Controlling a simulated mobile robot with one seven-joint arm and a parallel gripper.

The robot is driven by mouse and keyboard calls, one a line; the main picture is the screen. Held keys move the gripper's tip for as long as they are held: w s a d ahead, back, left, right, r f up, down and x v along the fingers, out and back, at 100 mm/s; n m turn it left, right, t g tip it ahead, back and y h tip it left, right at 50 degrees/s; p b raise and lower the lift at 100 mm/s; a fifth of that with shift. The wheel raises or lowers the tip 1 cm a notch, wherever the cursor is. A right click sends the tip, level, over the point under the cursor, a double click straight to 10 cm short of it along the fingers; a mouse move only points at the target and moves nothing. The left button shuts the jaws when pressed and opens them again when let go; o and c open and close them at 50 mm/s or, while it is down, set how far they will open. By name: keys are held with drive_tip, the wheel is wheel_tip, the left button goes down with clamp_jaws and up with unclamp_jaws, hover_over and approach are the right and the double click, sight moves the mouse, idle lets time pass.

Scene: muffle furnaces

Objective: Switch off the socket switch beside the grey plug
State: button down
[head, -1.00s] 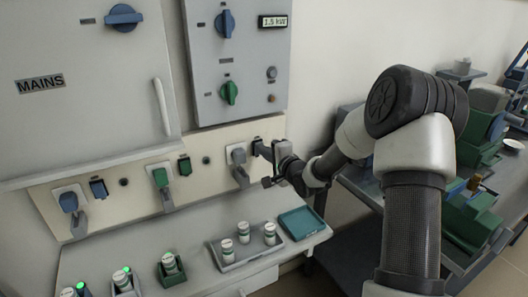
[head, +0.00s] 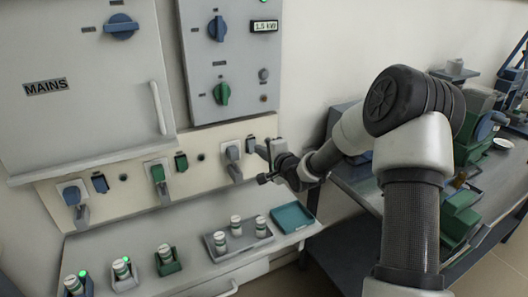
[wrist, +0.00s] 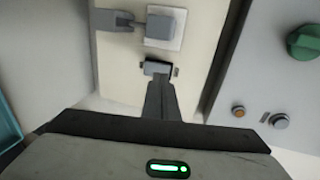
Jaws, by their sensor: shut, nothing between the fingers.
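The grey plug (head: 233,153) sits in the rightmost socket of the wall strip, its cable hanging down. It also shows in the wrist view (wrist: 159,27). The dark socket switch (head: 251,144) is just right of it. In the wrist view the switch (wrist: 156,67) lies directly ahead of my fingertips. My gripper (head: 259,151) is shut and empty, just right of and slightly below the switch. Its closed fingers (wrist: 158,82) overlap the switch's near edge in the wrist view. I cannot tell whether they touch it or which way the switch is set.
A blue plug (head: 72,196) and a green plug (head: 158,174) sit further left, each with its own switch. A panel with a green knob (head: 222,93) and a display (head: 264,26) is above. A grey tray (head: 262,242) and a teal tray (head: 292,218) lie on the shelf below.

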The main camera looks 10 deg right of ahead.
drive_tip(key=r+p+v, duration=0.2)
drive_tip(key=v, duration=0.8)
drive_tip(key=shift+w, duration=0.3)
